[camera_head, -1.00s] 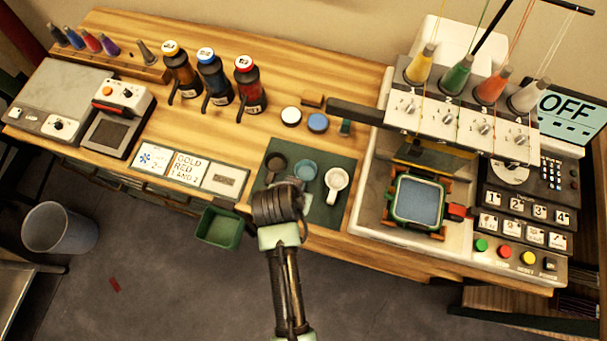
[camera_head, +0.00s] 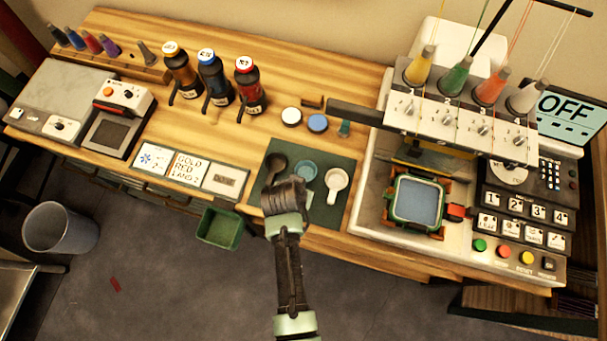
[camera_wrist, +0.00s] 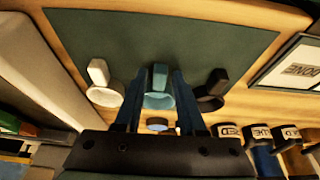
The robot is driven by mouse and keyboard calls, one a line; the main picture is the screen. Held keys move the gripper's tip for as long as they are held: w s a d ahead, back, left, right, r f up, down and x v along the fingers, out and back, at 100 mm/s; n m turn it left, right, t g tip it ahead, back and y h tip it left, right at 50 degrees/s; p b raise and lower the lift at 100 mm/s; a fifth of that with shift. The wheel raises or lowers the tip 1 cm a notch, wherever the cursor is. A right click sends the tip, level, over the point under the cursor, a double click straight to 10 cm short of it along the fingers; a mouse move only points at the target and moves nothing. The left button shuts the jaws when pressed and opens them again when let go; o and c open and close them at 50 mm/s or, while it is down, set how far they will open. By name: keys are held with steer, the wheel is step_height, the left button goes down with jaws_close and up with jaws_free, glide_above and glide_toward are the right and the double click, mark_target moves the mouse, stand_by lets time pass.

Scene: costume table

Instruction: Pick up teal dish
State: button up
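The teal dish (camera_head: 305,169) sits on the dark green mat (camera_head: 339,211), between a dark cup (camera_head: 276,163) on its left and a white cup (camera_head: 336,180) on its right. My gripper (camera_wrist: 158,78) is open in the wrist view, with its two fingers either side of the teal dish (camera_wrist: 159,98) and its upright handle. I cannot tell whether the handle is between the fingertips or just beyond them. In the head view my wrist is at the dish's near side and hides my fingers. The white cup (camera_wrist: 104,95) and dark cup (camera_wrist: 211,92) flank the fingers.
White and blue round lids (camera_head: 291,117) lie behind the mat. Several bottles (camera_head: 214,79) stand further back left. The embroidery machine (camera_head: 371,205) is close on the right. Label cards (camera_head: 187,170) lie left of the mat. A green bin (camera_head: 219,228) hangs at the front edge.

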jaws_close()
